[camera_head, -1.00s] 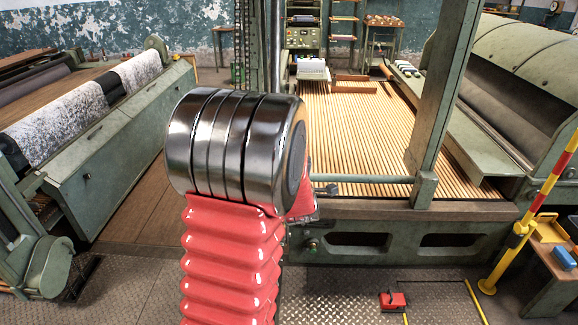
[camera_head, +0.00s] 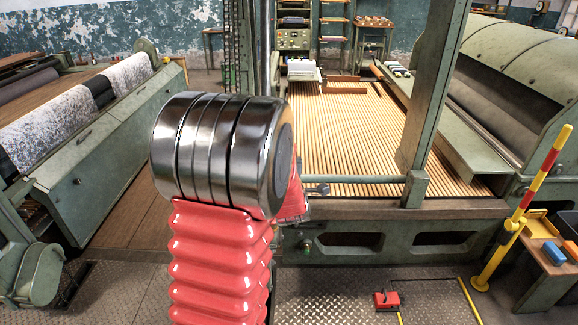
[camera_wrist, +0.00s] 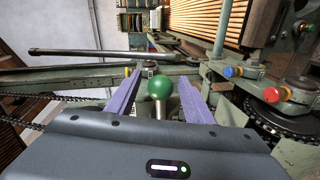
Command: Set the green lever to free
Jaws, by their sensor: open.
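The green lever shows in the wrist view as a round green knob (camera_wrist: 160,87) on a short bright metal shaft. My gripper (camera_wrist: 160,77) is open, with its two purple fingers on either side of the knob. The knob appears between the fingers, with a visible gap to each; I cannot tell its exact depth relative to the fingertips. In the head view my silver and red arm hides the gripper and the lever. No position markings for the lever are readable.
In the wrist view, a red button (camera_wrist: 272,95) and a blue one (camera_wrist: 228,72) sit at right, and a dark bar (camera_wrist: 90,53) crosses at left. In the head view, a slatted lattice (camera_head: 350,130), a red-yellow post (camera_head: 517,215) and a red floor pedal (camera_head: 386,300) are ahead and right.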

